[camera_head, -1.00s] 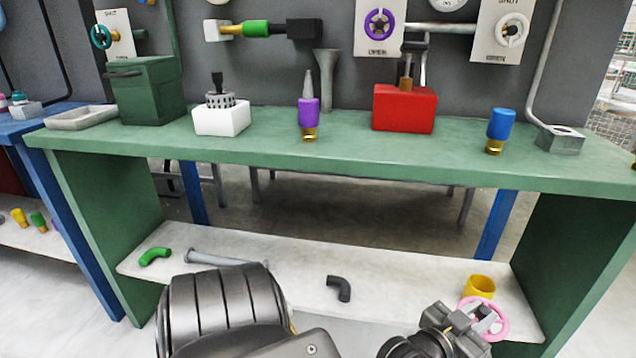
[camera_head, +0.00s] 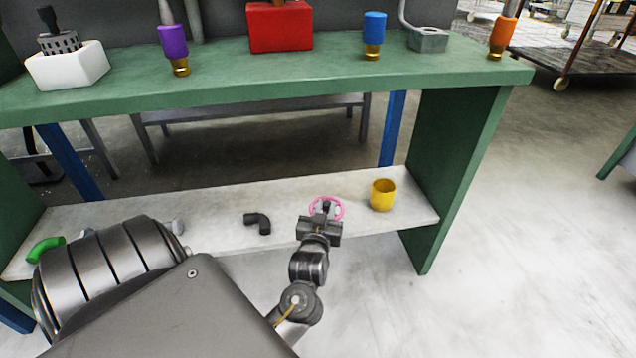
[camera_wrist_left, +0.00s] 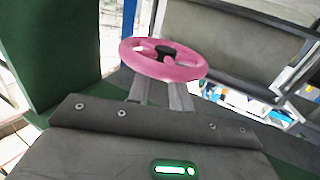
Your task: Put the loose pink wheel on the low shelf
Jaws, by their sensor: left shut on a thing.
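The pink wheel (camera_head: 341,209) is a ring with spokes and a dark hub. My left gripper (camera_head: 324,212) is shut on it. In the wrist view the wheel (camera_wrist_left: 190,72) sits at the tips of the two fingers (camera_wrist_left: 163,92), with its ring spread around the dark hub. In the head view the wheel shows against the front half of the low shelf (camera_head: 200,209), left of the yellow cup. I cannot tell whether it touches the shelf or is held above it. My right gripper is not in view.
On the low shelf are a yellow cup (camera_head: 382,196), a black elbow pipe (camera_head: 258,222) and a green elbow (camera_head: 45,249). The green bench top (camera_head: 220,83) overhangs the shelf, and a green side panel (camera_head: 455,150) closes its right end. Shelf between black elbow and wheel is bare.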

